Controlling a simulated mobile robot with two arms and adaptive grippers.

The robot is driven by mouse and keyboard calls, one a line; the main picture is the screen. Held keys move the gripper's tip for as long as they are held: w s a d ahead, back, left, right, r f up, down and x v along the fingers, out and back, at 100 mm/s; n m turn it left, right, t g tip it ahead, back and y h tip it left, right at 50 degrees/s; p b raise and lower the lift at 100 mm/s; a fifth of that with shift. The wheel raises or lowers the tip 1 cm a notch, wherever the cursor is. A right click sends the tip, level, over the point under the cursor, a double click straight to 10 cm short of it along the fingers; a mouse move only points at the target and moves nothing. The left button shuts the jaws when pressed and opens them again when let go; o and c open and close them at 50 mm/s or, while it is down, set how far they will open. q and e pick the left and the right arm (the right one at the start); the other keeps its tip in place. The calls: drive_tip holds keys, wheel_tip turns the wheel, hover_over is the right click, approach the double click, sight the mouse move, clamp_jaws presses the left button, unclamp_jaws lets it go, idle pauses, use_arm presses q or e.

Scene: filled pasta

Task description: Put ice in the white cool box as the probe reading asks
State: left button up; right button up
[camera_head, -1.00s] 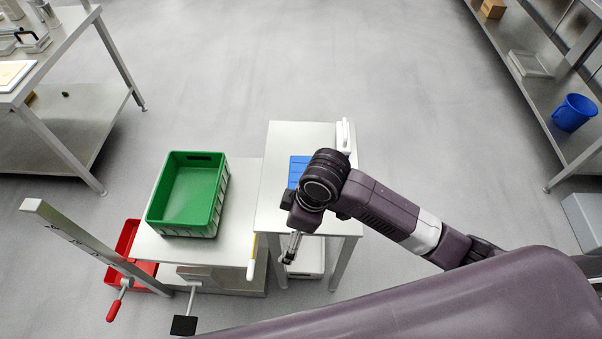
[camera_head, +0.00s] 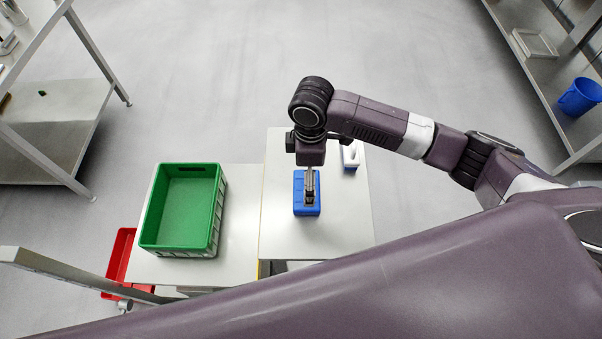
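A blue block-like object (camera_head: 300,207), possibly the ice pack, is on the right-hand white table (camera_head: 340,222). My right gripper (camera_head: 310,198) points down directly over it, its fingers overlapping the blue in the picture. Whether they touch it or grip it I cannot tell. A small white object with a blue part (camera_head: 350,156), possibly the probe, is at the table's back right, beside my arm. No white cool box is clearly visible; my own body hides the area below the table's front edge. My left gripper is out of view.
A green crate (camera_head: 148,231) stands on the lower white surface to the left. Steel shelving stands at both sides, with a blue bucket (camera_head: 580,97) on the right. The floor behind is clear.

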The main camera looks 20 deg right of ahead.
drive_tip(key=shift+w+f, duration=0.2)
drive_tip(key=shift+f, duration=0.05)
drive_tip(key=shift+s+f, duration=0.2)
drive_tip(key=shift+f, duration=0.4)
drive_tip(key=shift+s+f, duration=0.2)
drive_tip(key=shift+f, duration=0.35)
drive_tip(key=f, duration=0.3)
drive_tip(key=f+p, duration=0.1)
drive_tip(key=shift+w+a+f, duration=0.1)
drive_tip(key=shift+w+f, duration=0.2)
drive_tip(key=shift+f, duration=0.1)
drive_tip(key=c, duration=1.1)
drive_tip(key=shift+r, duration=0.15)
